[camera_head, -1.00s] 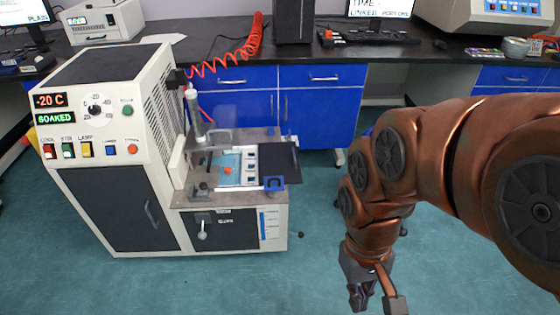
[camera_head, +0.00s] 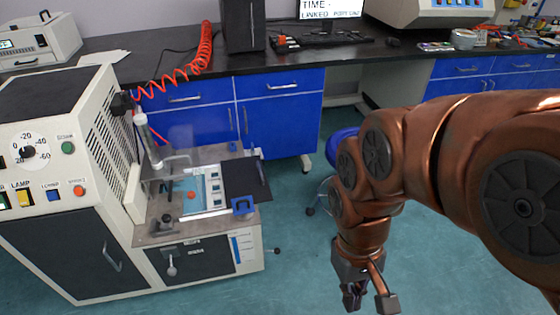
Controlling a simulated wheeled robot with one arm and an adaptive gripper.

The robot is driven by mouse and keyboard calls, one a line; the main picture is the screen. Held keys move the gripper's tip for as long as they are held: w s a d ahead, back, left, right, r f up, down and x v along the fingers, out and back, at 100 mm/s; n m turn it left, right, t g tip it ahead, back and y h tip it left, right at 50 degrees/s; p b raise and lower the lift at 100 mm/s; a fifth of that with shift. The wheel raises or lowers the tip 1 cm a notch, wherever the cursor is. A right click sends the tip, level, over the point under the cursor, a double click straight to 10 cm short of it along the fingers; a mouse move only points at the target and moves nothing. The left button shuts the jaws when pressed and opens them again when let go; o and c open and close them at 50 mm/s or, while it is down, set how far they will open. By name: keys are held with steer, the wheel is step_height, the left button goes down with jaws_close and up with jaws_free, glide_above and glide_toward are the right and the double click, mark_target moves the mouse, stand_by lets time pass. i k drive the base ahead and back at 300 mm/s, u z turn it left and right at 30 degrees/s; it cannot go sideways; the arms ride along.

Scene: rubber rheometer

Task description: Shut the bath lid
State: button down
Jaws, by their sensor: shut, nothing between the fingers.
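The white bath machine (camera_head: 95,160) stands on the floor at the left. On its worktop is the bath (camera_head: 197,208), with pale blue inside and a small orange-red piece (camera_head: 192,195) in it. The bath lid (camera_head: 245,178) looks like the dark flat panel beside the bath's right side, swung open, with a blue handle (camera_head: 243,205) at its front edge. My gripper (camera_head: 368,300) hangs low in front of the floor, to the right of the machine. It is shut and empty, clear of the lid and handle.
A vertical cylinder (camera_head: 150,143) rises behind the bath, with a red coiled hose (camera_head: 172,75) above. A knob on a rod (camera_head: 277,251) sticks out right of the machine. A blue stool (camera_head: 343,137) stands partly behind my arm.

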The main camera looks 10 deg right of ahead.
mark_target(245, 176)
steer(key=u, duration=0.1)
steer(key=i, duration=0.85)
steer(key=u, duration=0.7)
